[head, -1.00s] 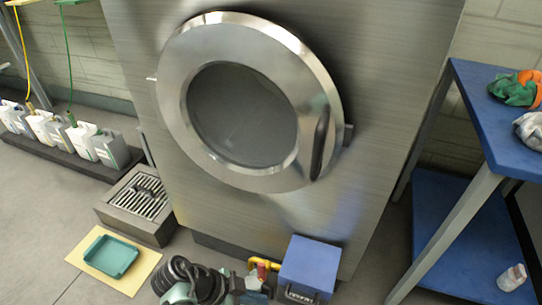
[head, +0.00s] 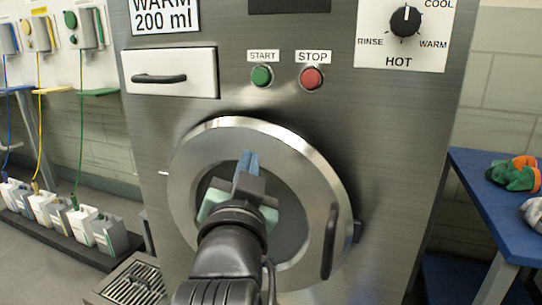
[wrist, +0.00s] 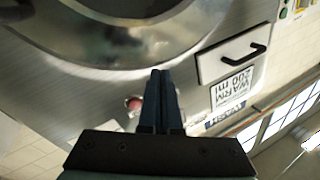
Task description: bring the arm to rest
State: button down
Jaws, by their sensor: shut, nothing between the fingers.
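My gripper (head: 248,165) is raised in front of the washer's round door (head: 186,160), with its blue fingers together and nothing between them. In the wrist view my gripper (wrist: 161,75) also shows its fingers closed and empty. The door is shut, with a dark handle (head: 329,242) on its right side. My arm hides part of the door's glass. I cannot tell how far the fingertips are from the washer's front.
The washer panel has a drawer (head: 195,75), a green start button (head: 262,76), a red stop button (head: 311,78) and a dial (head: 405,21). A blue table (head: 485,200) with cloths stands at the right.

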jog(key=s+d+r+n+t, duration=0.3)
jog(key=s+r+n+t, duration=0.35)
jog(key=s+r, duration=1.25)
notch_tip(320, 180, up, 38)
jog(key=w+m+t+p, duration=0.1)
jog(key=p, duration=3.6)
jog(key=shift+w+f+t+y, duration=0.2)
jog(key=shift+w+t+y, duration=0.1)
jog(key=shift+t, duration=0.05)
jog(key=shift+d+m, duration=0.1)
jog(key=shift+m, duration=0.15)
